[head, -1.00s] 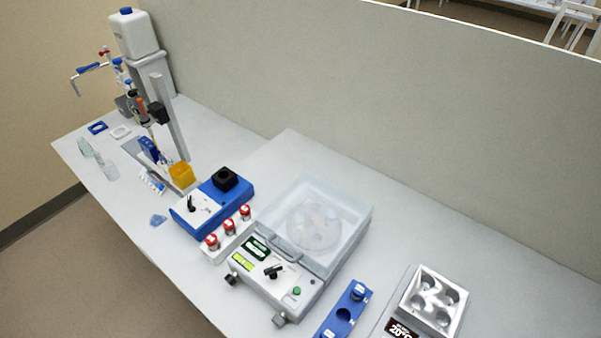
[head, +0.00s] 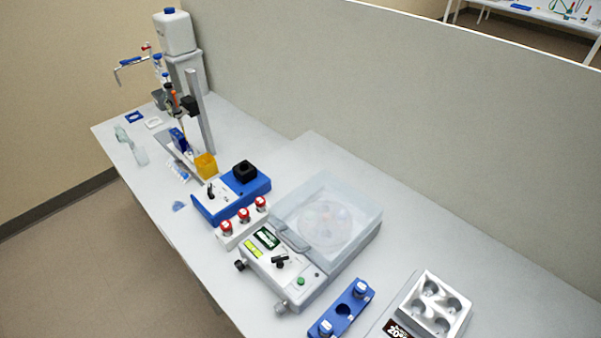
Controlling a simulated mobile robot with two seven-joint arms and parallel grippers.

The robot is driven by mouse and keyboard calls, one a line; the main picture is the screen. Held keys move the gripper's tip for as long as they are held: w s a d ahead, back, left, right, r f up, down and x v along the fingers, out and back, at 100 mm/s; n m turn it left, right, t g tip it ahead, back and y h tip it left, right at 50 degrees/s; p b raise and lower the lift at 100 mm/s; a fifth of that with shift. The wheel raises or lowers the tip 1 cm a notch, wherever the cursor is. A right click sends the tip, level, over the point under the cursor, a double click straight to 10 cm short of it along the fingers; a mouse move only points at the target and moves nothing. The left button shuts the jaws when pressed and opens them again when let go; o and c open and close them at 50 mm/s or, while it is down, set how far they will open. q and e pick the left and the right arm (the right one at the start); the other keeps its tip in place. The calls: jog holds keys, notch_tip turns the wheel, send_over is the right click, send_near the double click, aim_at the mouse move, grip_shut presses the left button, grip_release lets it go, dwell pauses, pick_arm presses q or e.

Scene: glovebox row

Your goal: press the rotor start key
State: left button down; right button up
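The centrifuge (head: 272,262) stands on the bench in the lower middle of the head view. Its clear lid (head: 352,197) is down over the round rotor (head: 325,222). Its front panel carries a dark display, a yellow-green label, a black knob (head: 280,261) and a small green key (head: 301,281) near the right end. No writing on the green key can be read, so I cannot tell for sure that it is the rotor start key. Neither of my grippers is in view.
A rack of red-capped vials (head: 243,220) and a blue mixer (head: 233,195) stand left of the centrifuge. A blue rack (head: 343,309) and a block with round wells (head: 434,305) stand to its right. A grey partition (head: 400,130) runs behind the bench.

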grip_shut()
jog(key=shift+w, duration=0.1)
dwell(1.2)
